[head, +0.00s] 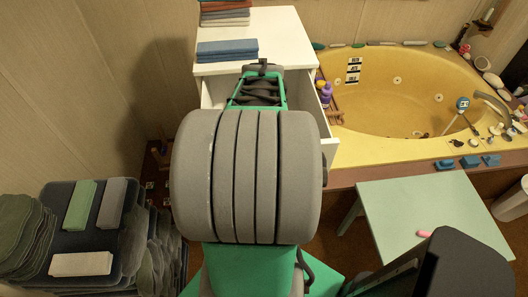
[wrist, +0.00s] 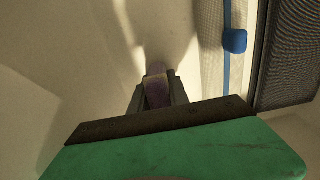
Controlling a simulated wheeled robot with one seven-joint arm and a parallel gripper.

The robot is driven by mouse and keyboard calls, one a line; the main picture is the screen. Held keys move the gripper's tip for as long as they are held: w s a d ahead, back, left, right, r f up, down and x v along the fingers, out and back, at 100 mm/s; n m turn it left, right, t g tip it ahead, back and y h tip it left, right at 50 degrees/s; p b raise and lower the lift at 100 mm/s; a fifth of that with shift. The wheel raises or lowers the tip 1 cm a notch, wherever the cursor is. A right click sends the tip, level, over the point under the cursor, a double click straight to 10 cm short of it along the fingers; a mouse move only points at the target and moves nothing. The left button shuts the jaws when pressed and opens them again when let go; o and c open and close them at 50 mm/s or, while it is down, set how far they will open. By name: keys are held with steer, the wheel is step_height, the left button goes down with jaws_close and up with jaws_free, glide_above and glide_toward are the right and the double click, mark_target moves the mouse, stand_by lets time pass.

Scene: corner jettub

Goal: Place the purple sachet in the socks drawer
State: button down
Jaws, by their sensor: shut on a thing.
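My gripper (wrist: 158,95) is shut on the purple sachet (wrist: 157,90), which shows between the two fingers in the wrist view. Pale, cream inner surfaces surround the fingers there. In the head view the white drawer unit (head: 285,35) has an open drawer (head: 327,138), and my arm reaches over it. My arm hides most of the drawer's inside, my fingertips and the sachet in that view. I cannot tell whether the sachet touches the drawer's bottom.
Folded blue cloths (head: 227,50) lie on the unit's top. A yellow corner tub (head: 400,95) is to the right, with bottles at its rim. A pale green table (head: 425,210) stands at the lower right. Stacked dark mats (head: 70,235) are at the lower left.

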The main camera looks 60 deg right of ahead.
steer(key=c, duration=1.3)
jaws_free()
steer(key=shift+f, duration=0.1)
steer(key=shift+o, duration=0.2)
step_height(320, 180, up, 12)
steer(key=shift+r, duration=0.15)
